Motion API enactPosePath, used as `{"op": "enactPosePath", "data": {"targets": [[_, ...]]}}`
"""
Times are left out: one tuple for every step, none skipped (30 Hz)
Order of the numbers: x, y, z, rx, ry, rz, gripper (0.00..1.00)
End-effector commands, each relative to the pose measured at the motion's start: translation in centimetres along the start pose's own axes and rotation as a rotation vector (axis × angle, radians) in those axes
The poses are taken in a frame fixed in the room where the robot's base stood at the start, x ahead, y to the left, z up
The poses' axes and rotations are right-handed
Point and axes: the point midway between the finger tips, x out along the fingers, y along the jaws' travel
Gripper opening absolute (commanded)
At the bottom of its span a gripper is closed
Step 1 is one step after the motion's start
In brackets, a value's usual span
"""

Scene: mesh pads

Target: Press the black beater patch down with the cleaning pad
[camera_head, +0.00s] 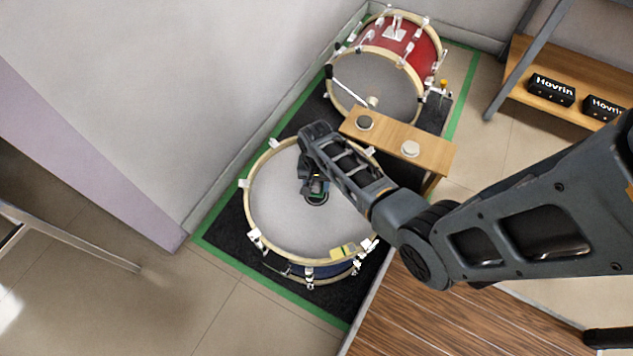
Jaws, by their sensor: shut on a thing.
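A blue drum lies on its side with its pale round head (275,205) facing up, on a dark mat. The black beater patch (316,203) shows as a small dark disc near the middle of that head, partly covered by my gripper. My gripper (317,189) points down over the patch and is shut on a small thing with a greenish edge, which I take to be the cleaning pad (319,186). The pad is mostly hidden by the fingers. I cannot tell whether it touches the patch.
A small yellow object (343,250) lies near the drum's lower right rim. A wooden bench (388,132) with two round pieces stands behind my arm. A red drum (405,45) stands at the back. Shelving with black boxes (551,89) is at right.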

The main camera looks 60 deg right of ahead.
Motion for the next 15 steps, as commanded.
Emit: {"op": "enactPosePath", "data": {"targets": [[-0.8, 0.0, 0.0, 0.000, 0.000, 0.000, 0.18], [-1.0, 0.0, 0.0, 0.000, 0.000, 0.000, 0.18], [-1.3, 0.0, 0.0, 0.000, 0.000, 0.000, 0.18], [-1.5, 0.0, 0.0, 0.000, 0.000, 0.000, 0.18], [-1.7, 0.0, 0.0, 0.000, 0.000, 0.000, 0.18], [-2.0, 0.0, 0.0, 0.000, 0.000, 0.000, 0.18], [-2.2, 0.0, 0.0, 0.000, 0.001, 0.000, 0.18], [-2.4, 0.0, 0.0, 0.000, 0.001, 0.000, 0.18], [-2.7, 0.0, 0.0, 0.000, 0.001, 0.000, 0.18], [-2.9, 0.0, 0.0, 0.000, 0.001, 0.000, 0.18], [-3.1, 0.0, 0.0, 0.000, 0.001, 0.000, 0.18], [-3.4, 0.0, 0.0, 0.000, 0.001, 0.000, 0.18], [-3.6, 0.0, 0.0, 0.000, 0.001, 0.000, 0.18], [-3.8, 0.0, 0.0, 0.000, 0.001, 0.000, 0.18], [-4.1, 0.0, 0.0, 0.000, 0.001, 0.000, 0.18]]}}
